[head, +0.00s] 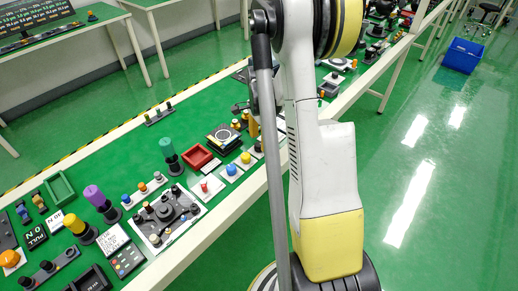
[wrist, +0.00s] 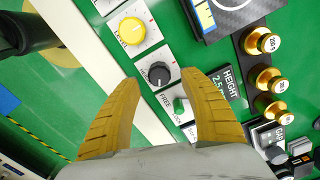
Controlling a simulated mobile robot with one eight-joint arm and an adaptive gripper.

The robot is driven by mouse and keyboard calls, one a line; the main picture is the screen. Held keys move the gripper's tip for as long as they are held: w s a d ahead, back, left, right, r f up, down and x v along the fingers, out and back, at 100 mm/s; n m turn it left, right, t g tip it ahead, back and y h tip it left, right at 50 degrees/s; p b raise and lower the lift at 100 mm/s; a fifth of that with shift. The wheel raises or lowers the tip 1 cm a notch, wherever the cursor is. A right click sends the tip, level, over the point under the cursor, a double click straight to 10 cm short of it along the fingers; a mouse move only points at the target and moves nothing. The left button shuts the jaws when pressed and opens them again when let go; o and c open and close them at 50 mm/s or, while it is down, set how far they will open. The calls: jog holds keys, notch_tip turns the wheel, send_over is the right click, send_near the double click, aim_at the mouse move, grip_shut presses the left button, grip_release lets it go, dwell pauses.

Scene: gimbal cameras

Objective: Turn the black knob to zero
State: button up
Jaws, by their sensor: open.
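My gripper (wrist: 161,89) is open and empty, with one yellow finger on either side of the knob's plate. The knob lies just beyond the gap between the fingertips, and I see no contact. In the head view the black knob (head: 258,147) is small, and my arm hides most of the gripper.
Several brass-coloured knobs (wrist: 264,41) stand right of the black knob in the wrist view. The white table edge (wrist: 92,55) runs along the left. In the head view, a red tray (head: 197,157), a blue knob (head: 231,170) and a joystick panel (head: 166,214) crowd the green table.

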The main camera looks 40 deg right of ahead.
jog(key=shift+f+b, duration=0.3)
jog(key=shift+f, duration=1.05)
grip_shut()
jog(key=shift+n, duration=0.3)
